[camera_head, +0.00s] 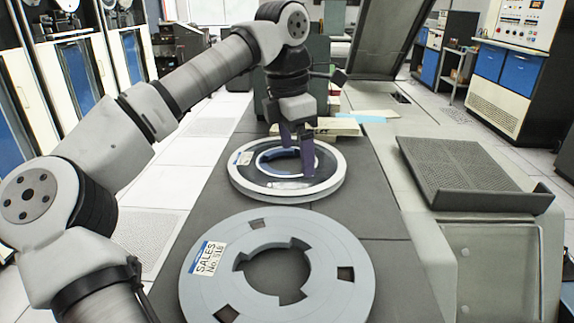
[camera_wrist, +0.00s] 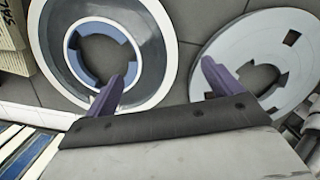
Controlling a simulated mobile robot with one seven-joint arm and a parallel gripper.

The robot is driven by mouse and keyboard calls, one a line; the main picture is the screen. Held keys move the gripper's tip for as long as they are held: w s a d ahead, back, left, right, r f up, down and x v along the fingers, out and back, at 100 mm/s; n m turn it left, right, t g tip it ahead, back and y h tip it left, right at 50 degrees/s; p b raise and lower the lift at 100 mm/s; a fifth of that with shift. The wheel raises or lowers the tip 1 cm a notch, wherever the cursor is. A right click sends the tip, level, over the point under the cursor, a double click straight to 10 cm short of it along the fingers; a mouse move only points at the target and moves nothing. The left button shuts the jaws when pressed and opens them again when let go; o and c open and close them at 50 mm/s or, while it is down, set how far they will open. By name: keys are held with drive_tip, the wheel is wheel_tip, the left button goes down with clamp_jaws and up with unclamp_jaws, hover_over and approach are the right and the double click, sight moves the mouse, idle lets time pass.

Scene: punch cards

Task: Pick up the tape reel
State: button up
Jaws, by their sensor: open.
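A tape reel with a white rim, dark tape and a blue hub ring (camera_head: 245,184) lies flat on the dark counter. It also shows at the upper left of the wrist view (camera_wrist: 148,20). A grey reel labelled "SALES No. 518" (camera_head: 340,245) lies flat nearer the head camera; it shows at the right of the wrist view (camera_wrist: 222,43). My gripper (camera_head: 297,160) is open and empty, pointing down above the white-rimmed reel. In the wrist view its purple fingers (camera_wrist: 162,85) are spread apart, with the left one over this reel's rim. Contact cannot be told.
The dark counter (camera_head: 385,215) carries both reels. Behind them lie a stack of cards (camera_head: 335,126) and blue paper (camera_head: 360,117). A tilted grey tray (camera_head: 465,170) stands to the right on a pale machine. Cabinets line the left; the floor beside the counter (camera_head: 205,150) is clear.

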drive_tip(key=f, duration=0.2)
drive_tip(key=d+f, duration=0.1)
drive_tip(key=f, duration=0.2)
drive_tip(key=w+f, duration=0.1)
drive_tip(key=f, duration=0.1)
drive_tip(key=shift+w+d+f, duration=0.1)
drive_tip(key=shift+d+f, duration=0.05)
drive_tip(key=shift+d, duration=0.05)
drive_tip(key=c, duration=1.6)
drive_tip(key=shift+o, duration=0.2)
wheel_tip(320, 180, up, 20)
drive_tip(key=f+p, duration=0.1)
drive_tip(key=p, duration=0.1)
wheel_tip(320, 180, up, 6)
drive_tip(key=p, duration=0.7)
hover_over(303, 183)
drive_tip(key=shift+a+r, duration=0.1)
